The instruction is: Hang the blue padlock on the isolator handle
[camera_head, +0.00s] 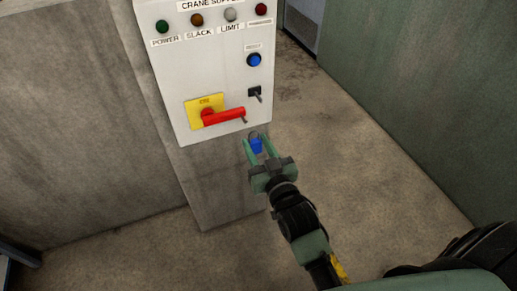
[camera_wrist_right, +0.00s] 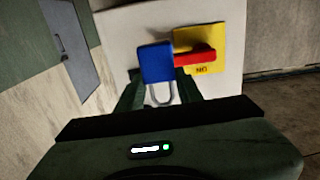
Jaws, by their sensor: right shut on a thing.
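The red isolator handle (camera_head: 228,116) lies nearly level on a yellow plate (camera_head: 192,112) on the panel. The padlock is below and to the right of the handle's free end, apart from it in the head view. In the wrist view the handle (camera_wrist_right: 195,58) appears beside the padlock body. My left gripper is not in view.
The white panel (camera_head: 200,70) carries several lamps, a blue button (camera_head: 254,60) and a black toggle switch (camera_head: 254,93). It is mounted on a concrete pillar (camera_head: 210,185). A green wall (camera_head: 420,90) stands to the right, with open floor (camera_head: 345,150) between.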

